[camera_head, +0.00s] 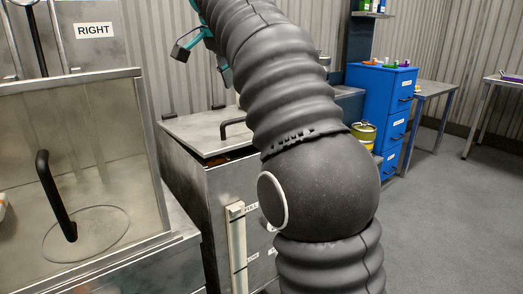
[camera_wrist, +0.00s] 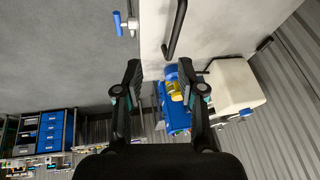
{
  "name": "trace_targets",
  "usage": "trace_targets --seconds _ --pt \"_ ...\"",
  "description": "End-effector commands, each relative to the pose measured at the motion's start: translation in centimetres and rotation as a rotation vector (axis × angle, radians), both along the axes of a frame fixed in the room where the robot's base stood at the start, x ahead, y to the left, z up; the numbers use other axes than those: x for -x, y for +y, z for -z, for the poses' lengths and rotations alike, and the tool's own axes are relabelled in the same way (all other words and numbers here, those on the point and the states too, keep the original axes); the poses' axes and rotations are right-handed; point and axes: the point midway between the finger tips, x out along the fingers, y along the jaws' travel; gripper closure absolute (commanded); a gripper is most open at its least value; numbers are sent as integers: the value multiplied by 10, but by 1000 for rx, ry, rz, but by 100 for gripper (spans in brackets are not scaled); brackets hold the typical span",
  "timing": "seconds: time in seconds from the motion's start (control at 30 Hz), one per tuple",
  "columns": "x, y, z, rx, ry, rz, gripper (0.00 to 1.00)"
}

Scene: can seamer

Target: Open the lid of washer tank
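The washer tank (camera_head: 222,192) is a grey metal box in the middle of the head view, partly hidden by my arm. Its lid (camera_head: 190,130) lies about flat on top, with a narrow dark gap under the front edge. A black bar handle (camera_head: 232,125) stands on the lid, its right end hidden by my arm. A black handle also shows at the top of the wrist view (camera_wrist: 176,30). My gripper (camera_wrist: 160,78) is open, with nothing between its fingers, and apart from the handle. In the head view its dark fingers show above the lid, partly hidden by my arm.
A metal machine with a clear cover (camera_head: 105,130) and black handle stands at the left, close to the tank. A blue drawer cabinet (camera_head: 380,105) and a grey table (camera_head: 435,90) stand behind at the right. The floor (camera_head: 440,210) at the right is clear.

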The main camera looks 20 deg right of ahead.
Motion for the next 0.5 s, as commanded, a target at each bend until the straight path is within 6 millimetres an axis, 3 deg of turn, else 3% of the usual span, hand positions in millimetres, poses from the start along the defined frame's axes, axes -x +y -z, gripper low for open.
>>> trace_targets --seconds 0.5 --pt "44 -14 36 37 35 -259 61"
